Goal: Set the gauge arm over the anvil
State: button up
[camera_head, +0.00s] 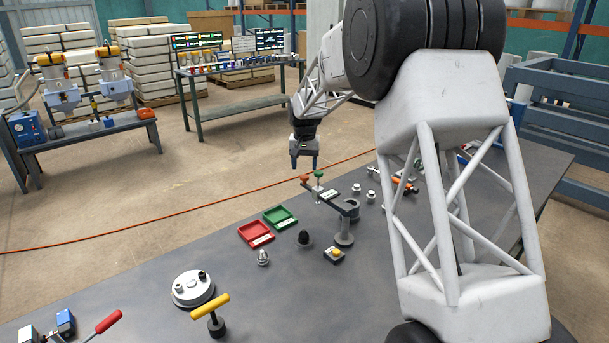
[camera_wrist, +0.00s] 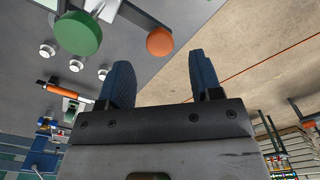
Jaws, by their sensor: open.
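The gauge arm (camera_head: 330,199) is a dark bar on a round grey post (camera_head: 344,236) on the table. My gripper (camera_head: 304,164) is open, pointing down just above the orange knob, with no contact visible. Its two blue fingers (camera_wrist: 160,65) are apart and empty. I cannot tell for sure which part is the anvil; a dark dome (camera_head: 304,238) stands left of the post.
Red (camera_head: 256,234) and green (camera_head: 280,217) trays lie left of the arm. Several small silver parts (camera_head: 357,188) lie right of the arm. A round plate (camera_head: 192,288) and yellow-handled tool (camera_head: 211,307) stand in front.

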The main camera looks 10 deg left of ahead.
aim_at(304, 176)
jog(key=shift+f, duration=2.1)
grip_shut()
